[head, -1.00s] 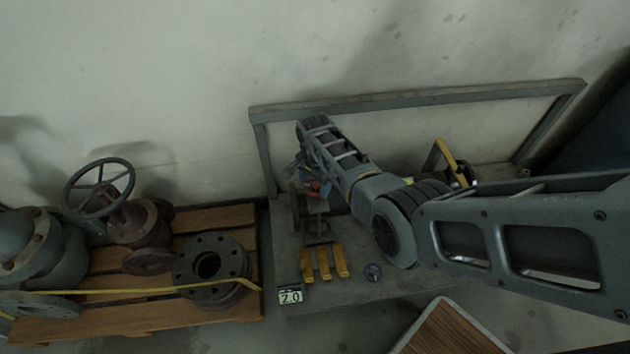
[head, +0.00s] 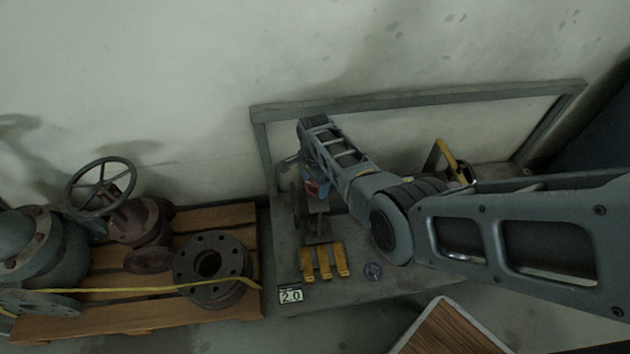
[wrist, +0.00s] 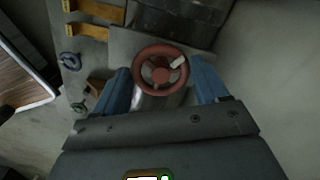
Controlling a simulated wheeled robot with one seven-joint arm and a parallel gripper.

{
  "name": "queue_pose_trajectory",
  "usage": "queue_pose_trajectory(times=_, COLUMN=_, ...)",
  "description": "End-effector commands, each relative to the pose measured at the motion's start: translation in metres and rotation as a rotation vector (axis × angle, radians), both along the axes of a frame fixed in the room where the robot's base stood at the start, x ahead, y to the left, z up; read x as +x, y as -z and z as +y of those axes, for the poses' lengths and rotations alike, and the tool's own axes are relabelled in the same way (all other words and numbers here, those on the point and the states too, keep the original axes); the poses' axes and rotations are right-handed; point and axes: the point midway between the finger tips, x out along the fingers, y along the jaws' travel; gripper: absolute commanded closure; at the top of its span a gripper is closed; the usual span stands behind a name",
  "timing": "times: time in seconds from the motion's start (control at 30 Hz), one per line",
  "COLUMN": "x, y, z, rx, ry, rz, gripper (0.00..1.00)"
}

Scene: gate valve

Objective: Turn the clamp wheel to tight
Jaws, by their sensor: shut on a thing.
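The clamp wheel (wrist: 163,78) is a red spoked handwheel with a pale mark on its upper right rim, seen nearly face-on in the wrist view. A shiny metal cylinder shows just below it. My gripper (wrist: 161,84) has one blue finger on each side of the wheel and is shut on it. In the head view my gripper (head: 316,183) is small above the bench, partly hidden by my own wrist. A bit of red shows there, but the wheel cannot be made out clearly.
The grey bench (head: 345,288) has yellow bars (head: 322,262) and a small blue ring (head: 373,271) near its front edge. A number card (head: 290,294) hangs there. A wooden pallet (head: 190,222) with valves and a flange stands left. The wall is close behind.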

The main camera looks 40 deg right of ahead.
Motion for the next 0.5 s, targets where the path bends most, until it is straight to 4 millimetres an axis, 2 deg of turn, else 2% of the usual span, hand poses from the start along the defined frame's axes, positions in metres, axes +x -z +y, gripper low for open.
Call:
queue_pose_trajectory(times=0.03, x=0.0000, y=0.0000, z=0.0001, rx=0.000, ry=0.000, rz=0.000, gripper=0.24)
queue_pose_trajectory(times=0.27, x=0.0000, y=0.0000, z=0.0000, rx=0.000, ry=-0.001, rz=0.000, gripper=0.02)
queue_pose_trajectory(times=0.5, x=0.0001, y=-0.0009, z=-0.0001, rx=0.000, ry=-0.001, rz=0.000, gripper=0.02)
